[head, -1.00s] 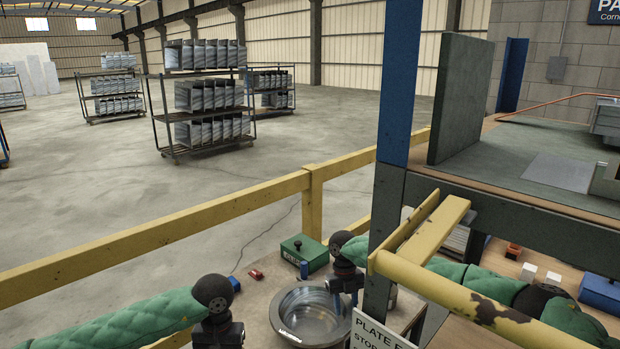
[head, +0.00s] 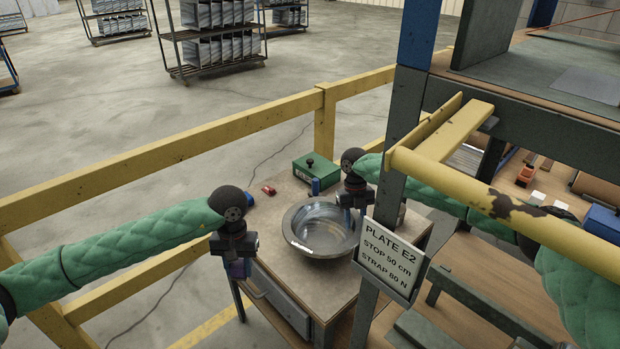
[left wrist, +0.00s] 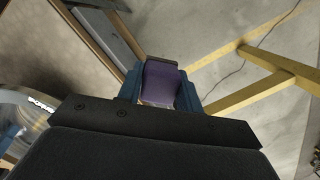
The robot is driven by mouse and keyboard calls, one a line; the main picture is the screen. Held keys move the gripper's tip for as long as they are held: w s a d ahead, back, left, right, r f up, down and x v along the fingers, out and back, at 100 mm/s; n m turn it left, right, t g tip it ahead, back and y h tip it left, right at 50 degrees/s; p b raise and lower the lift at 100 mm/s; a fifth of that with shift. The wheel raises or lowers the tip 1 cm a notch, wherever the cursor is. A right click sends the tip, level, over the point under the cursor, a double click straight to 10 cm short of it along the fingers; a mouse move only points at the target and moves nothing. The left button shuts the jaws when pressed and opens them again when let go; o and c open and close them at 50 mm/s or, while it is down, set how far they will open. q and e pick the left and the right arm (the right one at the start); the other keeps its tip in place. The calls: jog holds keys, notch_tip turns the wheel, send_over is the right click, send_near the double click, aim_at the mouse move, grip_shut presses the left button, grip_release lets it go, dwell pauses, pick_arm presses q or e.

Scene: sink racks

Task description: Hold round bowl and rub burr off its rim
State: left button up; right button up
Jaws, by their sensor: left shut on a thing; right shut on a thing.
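The round metal bowl (head: 308,246) sits on the small workbench, with its open side up. My right gripper (head: 351,208) is at its right rim, pointing down and shut on the rim; the fingertips are partly hidden. My left gripper (head: 237,264) is left of the bowl, off the bench's left edge, and apart from the bowl. It is shut on a purple block (left wrist: 161,80), which shows between blue fingers in the left wrist view. Part of the bowl (left wrist: 12,112) shows at that view's left edge. No burr can be made out on the rim.
The workbench top (head: 274,210) carries a green box (head: 317,168) with a black knob and a small red item (head: 269,190) behind the bowl. A yellow rail (head: 200,147) runs behind. A dark post with a sign (head: 388,262) stands close at the right.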

dwell(0.5)
pick_arm(q)
jog(key=shift+w+r, duration=0.25)
jog(key=w+d+r+m, duration=0.2)
jog(key=w+d+r, duration=0.9)
jog(key=d+r, duration=0.35)
notch_tip(320, 180, down, 6)
jog(key=a+m, duration=0.2)
jog(key=shift+w+y, duration=0.25)
jog(key=shift+y, duration=0.05)
jog(key=shift+f, duration=0.2)
